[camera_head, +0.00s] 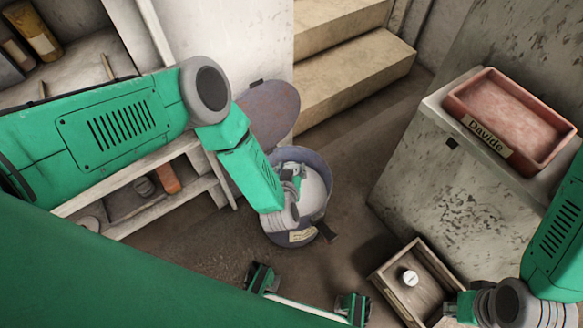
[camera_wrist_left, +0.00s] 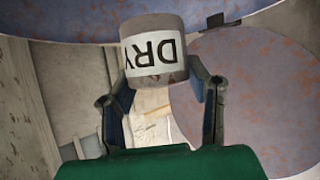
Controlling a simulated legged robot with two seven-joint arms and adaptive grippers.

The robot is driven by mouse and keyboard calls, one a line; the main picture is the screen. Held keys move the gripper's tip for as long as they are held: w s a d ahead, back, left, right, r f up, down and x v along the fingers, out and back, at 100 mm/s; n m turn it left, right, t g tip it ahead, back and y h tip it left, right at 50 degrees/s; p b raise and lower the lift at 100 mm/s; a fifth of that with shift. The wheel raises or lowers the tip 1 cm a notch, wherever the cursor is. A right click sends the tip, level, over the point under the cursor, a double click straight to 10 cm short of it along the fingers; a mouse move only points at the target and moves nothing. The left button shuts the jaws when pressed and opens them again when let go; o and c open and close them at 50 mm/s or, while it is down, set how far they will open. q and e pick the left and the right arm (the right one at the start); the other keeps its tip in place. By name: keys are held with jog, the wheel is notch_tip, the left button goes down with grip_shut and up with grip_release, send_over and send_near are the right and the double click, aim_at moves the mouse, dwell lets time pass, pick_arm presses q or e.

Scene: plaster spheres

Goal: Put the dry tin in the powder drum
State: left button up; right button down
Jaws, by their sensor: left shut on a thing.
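The dry tin (camera_wrist_left: 152,48), a grey can with a white label reading DRY, shows in the left wrist view with its lettering upside down. My left gripper (camera_wrist_left: 163,78) is shut on it, one finger on each side. In the head view my left gripper (camera_head: 291,174) reaches into the mouth of the powder drum (camera_head: 292,238). I cannot clearly make out the tin there. The drum is a blue-grey round tub with pale powder inside. Its lid (camera_head: 268,110) stands open behind it. My right gripper (camera_head: 462,307) is at the lower right, partly cut off, its jaws unclear.
A wooden box (camera_head: 386,276) holding a small white-topped container (camera_head: 409,278) sits on the floor at lower right. A reddish tray (camera_head: 510,118) labelled Davide rests on a stone block (camera_head: 425,170). Shelves (camera_head: 150,205) stand left and steps (camera_head: 350,65) rise behind the drum.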

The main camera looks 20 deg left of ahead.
pick_arm(q)
jog(key=shift+f+b, duration=1.35)
jog(key=shift+f, duration=0.2)
jog(key=o, duration=1.4)
jog(key=shift+r, duration=0.15)
jog(key=shift+r+p, duration=1.8)
jog(key=shift+r, duration=0.15)
jog(key=shift+f, duration=0.1)
